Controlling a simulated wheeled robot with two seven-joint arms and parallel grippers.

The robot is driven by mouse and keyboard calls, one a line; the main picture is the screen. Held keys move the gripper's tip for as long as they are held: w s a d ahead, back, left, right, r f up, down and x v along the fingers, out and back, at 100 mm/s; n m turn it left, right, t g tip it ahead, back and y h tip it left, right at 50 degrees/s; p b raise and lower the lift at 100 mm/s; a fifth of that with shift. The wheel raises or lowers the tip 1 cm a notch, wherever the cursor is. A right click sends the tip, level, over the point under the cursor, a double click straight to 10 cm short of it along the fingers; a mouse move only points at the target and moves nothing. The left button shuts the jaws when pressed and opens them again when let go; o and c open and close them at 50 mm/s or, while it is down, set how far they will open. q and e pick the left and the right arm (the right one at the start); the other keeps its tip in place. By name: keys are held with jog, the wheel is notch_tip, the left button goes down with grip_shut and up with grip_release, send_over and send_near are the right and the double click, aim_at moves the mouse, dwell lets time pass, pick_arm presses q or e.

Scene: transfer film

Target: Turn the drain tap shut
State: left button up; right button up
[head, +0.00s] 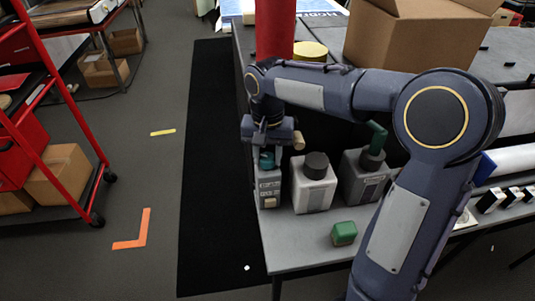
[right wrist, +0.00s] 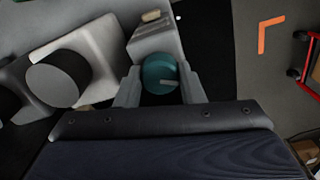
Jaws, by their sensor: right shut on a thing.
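A teal round knob with a pale mark on its face (right wrist: 160,75), which I take for the drain tap, sits on top of a narrow grey container (head: 269,188) at the table's left edge. My right gripper (head: 267,152) comes down over it from above. In the right wrist view its two fingers (right wrist: 160,88) stand on either side of the knob and are shut on it. In the head view only a little teal (head: 266,160) shows between the fingers. The pale mark lies roughly across the knob in the wrist view. My left gripper is not in view.
A grey-white container with a black cap (head: 316,167) stands close to the right of the narrow one. A darker container (head: 364,180) with a green bent spout (head: 377,138) follows. A green block (head: 344,233) lies in front. A red cylinder (head: 275,30) stands behind.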

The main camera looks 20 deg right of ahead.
aim_at(268, 157)
jog(key=shift+n, duration=0.4)
jog(key=shift+r+n+p, duration=0.1)
jog(key=shift+n+p, duration=0.4)
jog(key=shift+n, duration=0.4)
jog(key=shift+n+p, duration=0.45)
jog(key=shift+n, duration=1.15)
jog(key=o, duration=1)
notch_tip(268, 157, up, 8)
jog(key=shift+f, duration=0.15)
jog(key=shift+s, duration=0.1)
